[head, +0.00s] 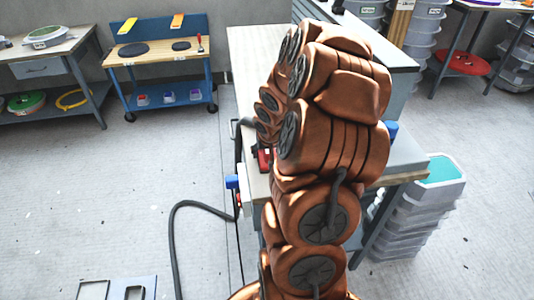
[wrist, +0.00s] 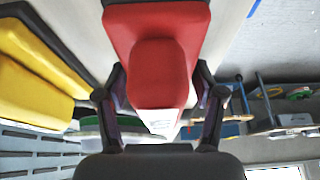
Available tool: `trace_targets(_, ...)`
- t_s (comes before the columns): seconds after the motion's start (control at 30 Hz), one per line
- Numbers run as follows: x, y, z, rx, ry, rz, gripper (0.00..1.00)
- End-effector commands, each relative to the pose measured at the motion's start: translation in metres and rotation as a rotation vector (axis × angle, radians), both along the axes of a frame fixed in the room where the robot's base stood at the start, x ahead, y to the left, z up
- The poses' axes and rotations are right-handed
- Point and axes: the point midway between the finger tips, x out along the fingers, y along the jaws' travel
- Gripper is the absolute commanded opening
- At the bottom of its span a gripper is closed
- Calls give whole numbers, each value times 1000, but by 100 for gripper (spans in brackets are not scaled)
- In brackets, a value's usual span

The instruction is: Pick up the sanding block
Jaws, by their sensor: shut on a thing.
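The red sanding block (wrist: 158,28), with a dark layer along its far edge, sits between the two fingers of my gripper (wrist: 160,85) in the wrist view. The fingers are shut on its narrower raised part, one on each side. In the head view, a small red patch (head: 264,160) shows at the left edge of my arm, probably the same block. I cannot tell whether the block touches the bench top.
A yellow block (wrist: 30,92) with a dark layer lies beside the red one in the wrist view. The wooden-topped bench (head: 250,50) is partly hidden by my arm. Stacked bins (head: 425,205) stand right of the bench.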

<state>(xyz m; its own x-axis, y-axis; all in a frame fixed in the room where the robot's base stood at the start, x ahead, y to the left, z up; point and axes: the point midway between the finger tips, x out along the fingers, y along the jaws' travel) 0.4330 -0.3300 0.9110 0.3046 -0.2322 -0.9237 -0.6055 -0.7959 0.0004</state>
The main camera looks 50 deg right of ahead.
Motion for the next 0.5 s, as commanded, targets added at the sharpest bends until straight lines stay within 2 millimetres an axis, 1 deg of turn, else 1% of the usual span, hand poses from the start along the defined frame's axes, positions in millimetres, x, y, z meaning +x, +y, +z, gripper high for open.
trace_targets(0.17, 0, 0, 3, -1, -2, -1, 27)
trace_targets(0.5, 2, 0, 28, 0, -5, 0, 27)
